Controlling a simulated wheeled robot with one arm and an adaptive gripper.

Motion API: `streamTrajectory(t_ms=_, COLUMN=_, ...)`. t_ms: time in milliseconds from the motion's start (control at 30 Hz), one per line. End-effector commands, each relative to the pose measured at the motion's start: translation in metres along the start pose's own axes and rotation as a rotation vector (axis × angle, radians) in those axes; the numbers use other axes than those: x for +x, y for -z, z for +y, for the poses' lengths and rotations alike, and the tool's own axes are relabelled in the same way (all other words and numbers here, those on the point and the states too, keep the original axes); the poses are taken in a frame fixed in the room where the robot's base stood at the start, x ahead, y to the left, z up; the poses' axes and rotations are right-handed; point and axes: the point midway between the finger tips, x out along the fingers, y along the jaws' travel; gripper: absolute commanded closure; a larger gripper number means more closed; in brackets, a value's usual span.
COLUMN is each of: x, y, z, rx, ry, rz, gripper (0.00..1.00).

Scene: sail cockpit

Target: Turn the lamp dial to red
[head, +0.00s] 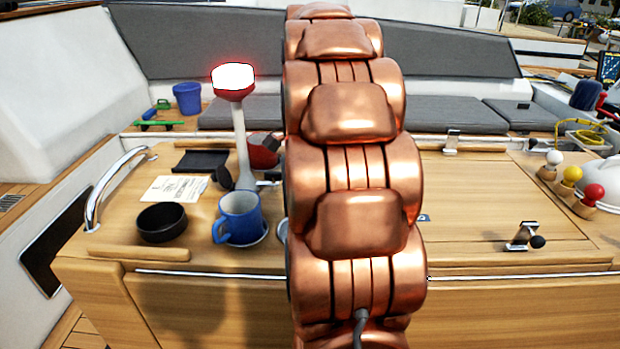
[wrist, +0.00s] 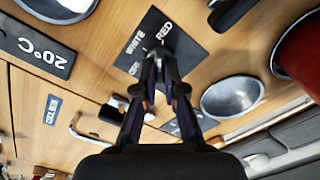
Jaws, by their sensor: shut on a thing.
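In the wrist view a dark plate (wrist: 190,52) carries the words WHITE, RED and OFF. My gripper (wrist: 153,58) is shut at this plate, on the lamp dial. The fingertips hide most of the dial, so I cannot tell its exact pointing. In the head view the lamp (head: 240,140) stands upright on a pale post. Its top glows bright white with a red rim and a faint red halo. My gripper is not visible in the head view; my copper arm fills the middle.
Left of my arm stand a blue mug (head: 239,218), a black bowl (head: 161,222) and a paper card (head: 175,189). Metal cups (wrist: 232,97) lie near the dial plate. A 20°C label (wrist: 38,46) is at the wrist view's left. Colored knobs (head: 571,175) stand at right.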

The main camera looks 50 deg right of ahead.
Motion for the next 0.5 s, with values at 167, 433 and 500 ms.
streamTrajectory(t_ms=167, x=-0.0007, y=0.0027, z=0.0022, rx=0.101, ry=-0.003, rz=0.007, gripper=1.00)
streamTrajectory(t_ms=433, x=-0.0005, y=0.0026, z=0.0027, rx=0.182, ry=-0.003, rz=0.007, gripper=1.00)
streamTrajectory(t_ms=500, x=-0.0005, y=0.0027, z=0.0027, rx=0.191, ry=-0.003, rz=0.007, gripper=1.00)
